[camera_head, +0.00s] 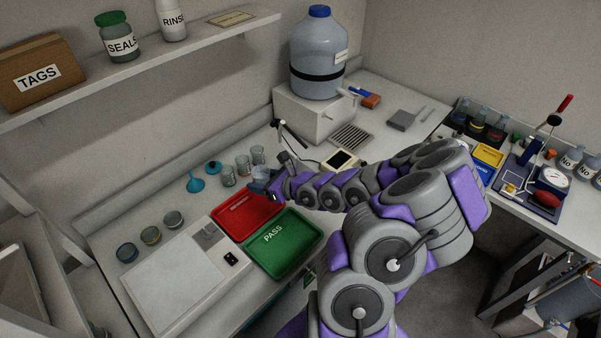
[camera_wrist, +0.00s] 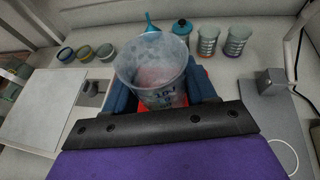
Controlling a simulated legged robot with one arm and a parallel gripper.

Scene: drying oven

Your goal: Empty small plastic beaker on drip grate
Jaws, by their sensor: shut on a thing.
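A small clear plastic beaker (camera_wrist: 152,62) with dark markings sits between the blue fingers of my gripper (camera_wrist: 165,88) in the wrist view. My gripper is shut on it and the beaker is upright, mouth toward the camera. A reddish tone shows through it; I cannot tell whether it holds anything. In the head view the beaker (camera_head: 260,174) is at the end of my arm, above the bench near the red tray. The drip grate (camera_head: 351,137) lies on the bench in front of the big water jug, to the right and farther back, with nothing on it.
Other cups (camera_head: 243,165) stand just behind my gripper, with a blue funnel (camera_head: 196,184) and a blue-capped bottle (camera_head: 214,168). The red tray (camera_head: 238,211) and green PASS tray (camera_head: 284,246) lie in front. The water jug (camera_head: 317,55) stands on a white block (camera_head: 311,112).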

